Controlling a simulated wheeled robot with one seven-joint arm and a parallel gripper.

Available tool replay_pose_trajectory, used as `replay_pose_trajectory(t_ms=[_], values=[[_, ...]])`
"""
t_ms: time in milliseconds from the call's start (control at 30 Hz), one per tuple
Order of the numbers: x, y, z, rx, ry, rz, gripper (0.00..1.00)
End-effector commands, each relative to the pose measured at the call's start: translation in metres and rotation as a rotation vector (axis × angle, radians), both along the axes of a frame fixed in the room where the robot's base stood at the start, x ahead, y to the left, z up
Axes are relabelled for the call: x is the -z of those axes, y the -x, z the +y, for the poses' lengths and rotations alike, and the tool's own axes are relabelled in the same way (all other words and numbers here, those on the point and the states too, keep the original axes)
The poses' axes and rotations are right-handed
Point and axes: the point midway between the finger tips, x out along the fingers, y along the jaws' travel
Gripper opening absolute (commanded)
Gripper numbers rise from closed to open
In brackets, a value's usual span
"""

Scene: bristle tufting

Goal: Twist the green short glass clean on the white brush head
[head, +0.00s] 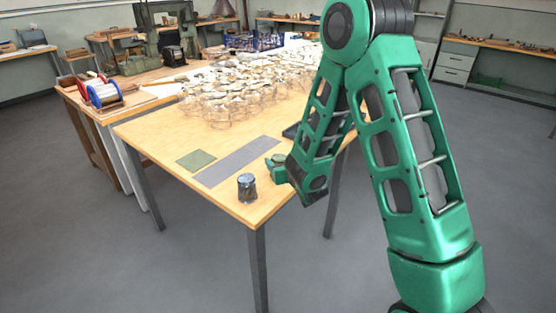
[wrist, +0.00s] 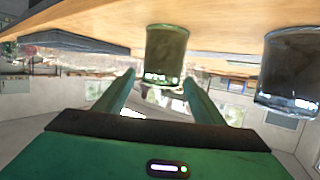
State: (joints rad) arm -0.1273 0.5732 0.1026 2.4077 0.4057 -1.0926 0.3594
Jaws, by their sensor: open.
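In the wrist view, where the table appears upside down, a green short glass (wrist: 166,50) stands on the wooden table (wrist: 110,22). My gripper (wrist: 159,78) is open, with its two green fingers pointing toward the glass and one on either side of it in the picture. I cannot tell whether they reach around it, and no contact shows. In the head view my gripper (head: 277,168) is low over the table's right edge, and the green glass cannot be told apart from it. I cannot make out the white brush head in either view.
A blue-grey glass (head: 247,188) stands near the table's front corner, close beside the green one in the wrist view (wrist: 290,72). A grey mat (head: 235,162) and a green mat (head: 196,160) lie flat. Many clear glass-like pieces (head: 235,95) crowd the table's back.

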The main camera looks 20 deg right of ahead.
Motion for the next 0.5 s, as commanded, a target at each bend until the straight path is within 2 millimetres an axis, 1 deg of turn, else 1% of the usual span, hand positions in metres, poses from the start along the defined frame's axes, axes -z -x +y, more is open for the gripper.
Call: replay_pose_trajectory(t_ms=[33,100,233,367,500], values=[[-0.003,0.01,0.002,-0.005,0.002,0.001,0.63],[-0.007,0.021,0.001,-0.005,0.002,0.0,0.63],[-0.011,0.037,0.0,-0.004,0.002,0.002,0.63],[-0.014,0.045,-0.001,-0.003,0.0,0.001,0.63],[-0.015,0.048,-0.002,-0.001,0.0,0.001,0.63]])
